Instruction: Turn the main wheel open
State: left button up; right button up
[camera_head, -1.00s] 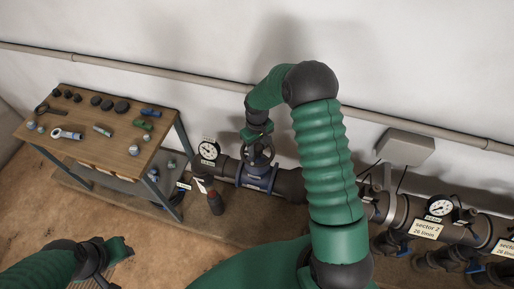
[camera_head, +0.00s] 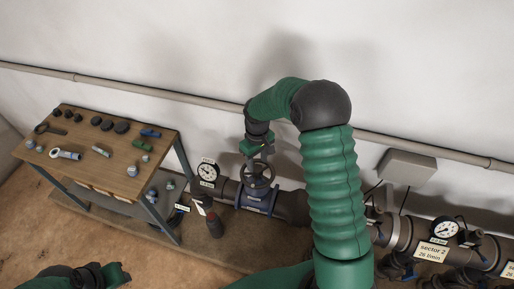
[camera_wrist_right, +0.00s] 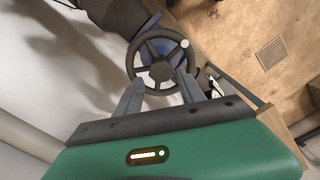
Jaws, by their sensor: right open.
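The main wheel (camera_head: 258,172) is a dark round handwheel with spokes, on a valve with a blue flanged body (camera_head: 257,198) in the pipe by the wall. In the right wrist view the wheel (camera_wrist_right: 145,44) lies just past my fingertips, with a pale knob on its rim. My right gripper (camera_head: 258,150) is above the wheel, and its two fingers (camera_wrist_right: 160,78) are apart with nothing between them. The fingertips overlap the near rim in the picture; I cannot tell whether they touch it. My left gripper (camera_head: 112,274) is at the bottom left, partly cut off, away from the wheel.
A wooden workbench (camera_head: 78,170) with tools and fittings stands at the left. Another gauge (camera_head: 445,229) and a "sector 2" label (camera_head: 433,252) are at the right.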

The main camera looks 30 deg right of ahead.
aim_at(257, 167)
notch_tip(257, 167, up, 12)
jog(key=b, duration=0.2)
